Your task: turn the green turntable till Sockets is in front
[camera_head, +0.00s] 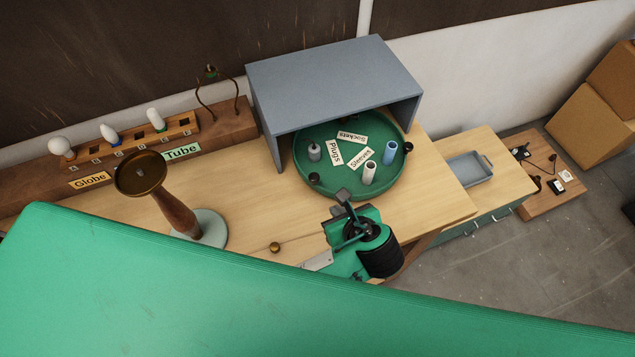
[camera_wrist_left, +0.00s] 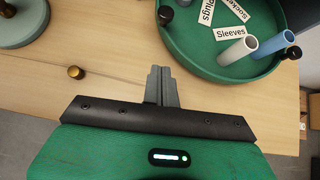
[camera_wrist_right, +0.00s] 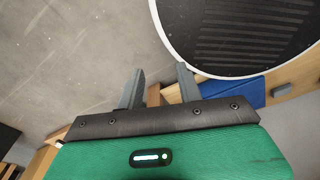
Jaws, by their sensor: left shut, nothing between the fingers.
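The green turntable (camera_head: 345,181) stands on the wooden bench, its back part under a grey hood. Its Sockets card (camera_head: 352,137) is at the back, Plugs (camera_head: 335,152) at the left, and Sleeves (camera_head: 361,158) towards the front right. A white tube (camera_head: 369,173) and a blue tube (camera_head: 390,152) stand near Sleeves; a grey piece (camera_head: 314,151) stands near Plugs. Black knobs (camera_head: 314,178) sit around the rim. My left gripper (camera_head: 342,194) is shut and empty just in front of the turntable; its fingers also show in the left wrist view (camera_wrist_left: 160,70). My right gripper (camera_wrist_right: 157,82) is open and empty, away from the turntable.
The grey hood (camera_head: 335,75) limits room above the turntable's back. A lamp stand (camera_head: 175,207) and a small brass knob (camera_head: 275,247) are to the left. A bulb rack (camera_head: 135,140) stands at the back left. A grey-blue tray (camera_head: 468,169) lies to the right.

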